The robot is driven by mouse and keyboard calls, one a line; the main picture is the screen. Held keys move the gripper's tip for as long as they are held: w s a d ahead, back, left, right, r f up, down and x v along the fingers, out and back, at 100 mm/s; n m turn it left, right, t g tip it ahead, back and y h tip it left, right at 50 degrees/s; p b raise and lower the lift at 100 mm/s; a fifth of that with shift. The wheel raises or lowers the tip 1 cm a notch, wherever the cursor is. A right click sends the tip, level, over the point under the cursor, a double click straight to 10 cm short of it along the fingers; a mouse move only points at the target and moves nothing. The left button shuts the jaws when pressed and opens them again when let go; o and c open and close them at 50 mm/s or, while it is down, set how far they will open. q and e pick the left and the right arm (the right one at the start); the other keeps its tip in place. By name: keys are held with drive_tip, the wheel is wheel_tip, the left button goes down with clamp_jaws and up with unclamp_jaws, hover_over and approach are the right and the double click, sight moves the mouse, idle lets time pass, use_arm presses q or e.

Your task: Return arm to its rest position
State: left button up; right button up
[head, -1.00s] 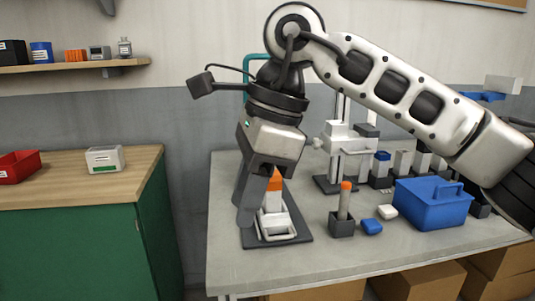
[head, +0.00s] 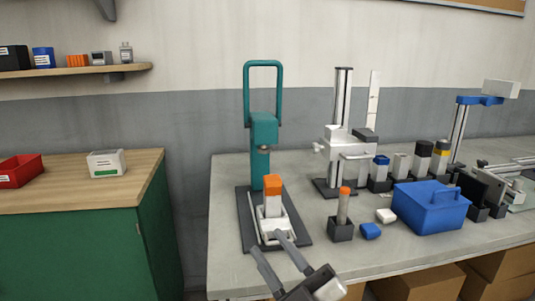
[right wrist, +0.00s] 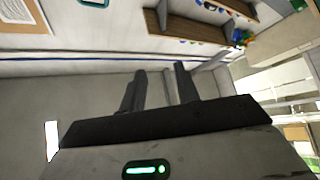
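My right gripper (head: 267,244) shows at the bottom of the head view, in front of the table's near edge. Its two fingers are apart with nothing between them. In the right wrist view the fingers (right wrist: 160,72) are also apart and empty, with wall and shelves behind. A white block with an orange top (head: 272,196) stands upright in a white holder (head: 275,226) at the base of a teal press (head: 264,130). The fingertips appear just in front of this holder in the picture, apart from the block. My left gripper is not in view.
On the grey table are a white stand (head: 347,145), a grey socket holding an orange-tipped rod (head: 342,210), a blue toolbox (head: 430,208) and several small containers. A green cabinet (head: 80,250) stands at left with a red bin (head: 20,169). Cardboard boxes (head: 430,283) sit under the table.

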drive_tip(key=s+d+f+m+g+h, duration=0.1)
drive_tip(key=s+d+f+m+h, duration=0.35)
drive_tip(key=f, duration=0.45)
drive_tip(key=s+d+f+m+g+h, duration=0.15)
drive_tip(key=d+f+m+h, duration=0.25)
drive_tip(key=f+m+h, duration=0.4)
drive_tip(key=s+d+f+m+g, duration=0.2)
drive_tip(key=s+d+f+g, duration=0.2)
drive_tip(key=s+f, duration=0.4)
wheel_tip(320, 180, down, 2)
drive_tip(key=shift+s+f+g, duration=0.25)
drive_tip(key=shift+s+g, duration=0.1)
drive_tip(key=shift+g, duration=0.3)
